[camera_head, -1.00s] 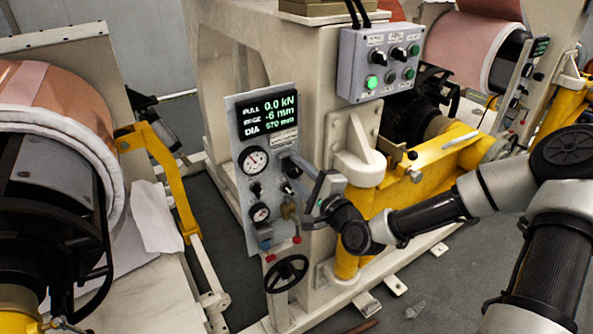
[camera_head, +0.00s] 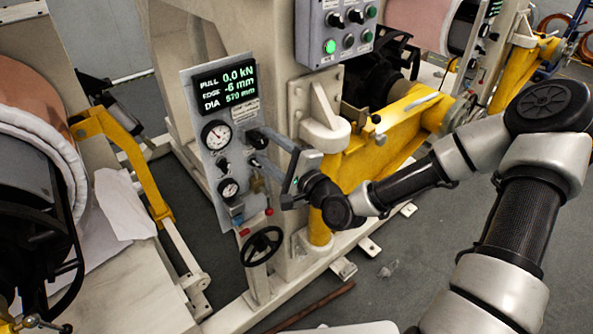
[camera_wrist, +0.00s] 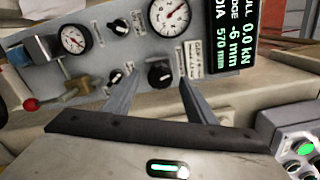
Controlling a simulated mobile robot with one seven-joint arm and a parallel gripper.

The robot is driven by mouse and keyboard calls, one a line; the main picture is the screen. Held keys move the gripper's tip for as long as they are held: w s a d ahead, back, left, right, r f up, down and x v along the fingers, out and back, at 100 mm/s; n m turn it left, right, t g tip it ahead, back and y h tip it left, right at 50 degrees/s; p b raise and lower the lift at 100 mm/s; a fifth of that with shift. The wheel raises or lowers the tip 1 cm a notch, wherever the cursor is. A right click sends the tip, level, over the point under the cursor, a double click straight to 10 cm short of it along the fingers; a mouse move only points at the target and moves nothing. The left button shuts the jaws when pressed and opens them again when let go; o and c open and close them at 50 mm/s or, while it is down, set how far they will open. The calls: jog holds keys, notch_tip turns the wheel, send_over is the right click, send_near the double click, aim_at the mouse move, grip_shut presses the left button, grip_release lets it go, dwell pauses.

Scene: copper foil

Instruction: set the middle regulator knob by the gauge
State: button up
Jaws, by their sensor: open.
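The regulator panel (camera_head: 197,95) is a grey plate on the machine's pale frame, with a display reading 0.0 kN, -6 mm and 570 mm. Its larger round gauge (camera_head: 215,135) also shows in the wrist view (camera_wrist: 169,15); a smaller gauge (camera_wrist: 75,38) sits left of it there. A small black knob (camera_wrist: 117,28) lies between the gauges. A larger black knob (camera_wrist: 159,73) shows between my fingertips; another knob (camera_wrist: 115,76) is beside the left finger. I cannot tell which is the middle regulator. My gripper (camera_head: 254,147) is open at the panel, its fingers either side of the larger knob; contact is unclear.
A red-tipped lever (camera_wrist: 30,104) and blue fitting (camera_wrist: 18,57) are near the small gauge. A black handwheel (camera_head: 262,246) is below the panel. A button box (camera_head: 338,33) and yellow arm (camera_head: 405,120) stand right of it. Dark floor is open at right.

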jog(key=p+v, duration=0.7)
jog(key=v, duration=0.7)
